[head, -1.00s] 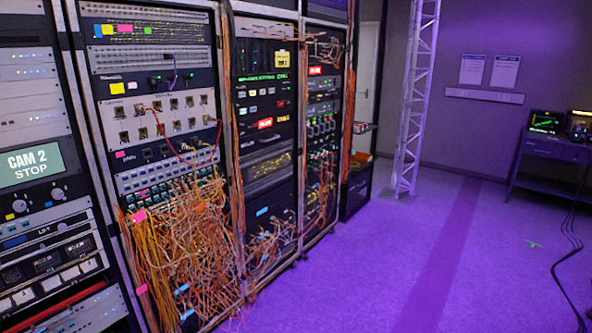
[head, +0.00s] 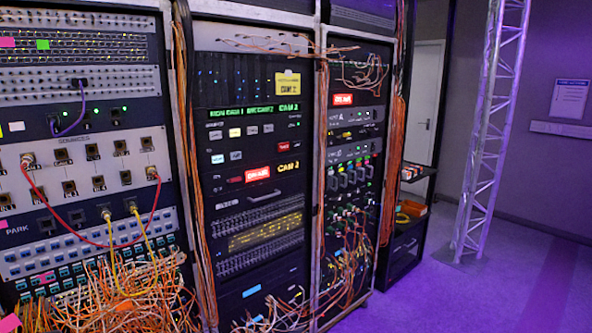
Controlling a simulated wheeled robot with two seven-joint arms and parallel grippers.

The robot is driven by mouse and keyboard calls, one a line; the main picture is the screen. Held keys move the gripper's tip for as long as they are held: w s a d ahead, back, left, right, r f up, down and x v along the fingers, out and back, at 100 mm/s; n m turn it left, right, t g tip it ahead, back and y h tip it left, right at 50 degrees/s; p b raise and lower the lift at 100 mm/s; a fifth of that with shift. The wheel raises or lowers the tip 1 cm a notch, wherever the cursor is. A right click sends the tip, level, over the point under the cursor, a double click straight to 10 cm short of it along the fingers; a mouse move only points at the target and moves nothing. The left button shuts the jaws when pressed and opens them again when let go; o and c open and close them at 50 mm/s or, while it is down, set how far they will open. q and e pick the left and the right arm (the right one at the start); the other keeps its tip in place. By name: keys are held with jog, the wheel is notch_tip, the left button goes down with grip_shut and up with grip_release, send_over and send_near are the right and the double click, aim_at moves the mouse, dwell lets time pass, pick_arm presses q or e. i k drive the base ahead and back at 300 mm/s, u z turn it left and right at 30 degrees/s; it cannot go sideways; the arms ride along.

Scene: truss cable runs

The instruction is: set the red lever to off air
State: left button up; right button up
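I cannot make out a red lever for certain. A red lit sign (head: 257,174), which seems to read ON AIR, is on the middle rack beside yellow CAM 2 lettering (head: 289,167). A pale horizontal bar or handle (head: 264,196) is just below it. A second red lit sign (head: 343,99) is high on the rack to the right. A yellow tag (head: 287,84) marked CAM 2 hangs at the top of the middle rack. Neither of my grippers is in view.
Loose orange cables (head: 120,300) spill from the left rack's patch panel, where red and yellow leads droop. A low shelf unit (head: 408,235) stands beyond the racks, then a lattice truss (head: 490,140). The purple floor (head: 470,300) at lower right looks clear.

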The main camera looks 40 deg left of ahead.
aim_at(238, 179)
jog(key=u, duration=0.2)
jog(key=i, duration=1.95)
jog(key=u, duration=1.85)
jog(key=i, duration=0.95)
jog(key=u, duration=0.8)
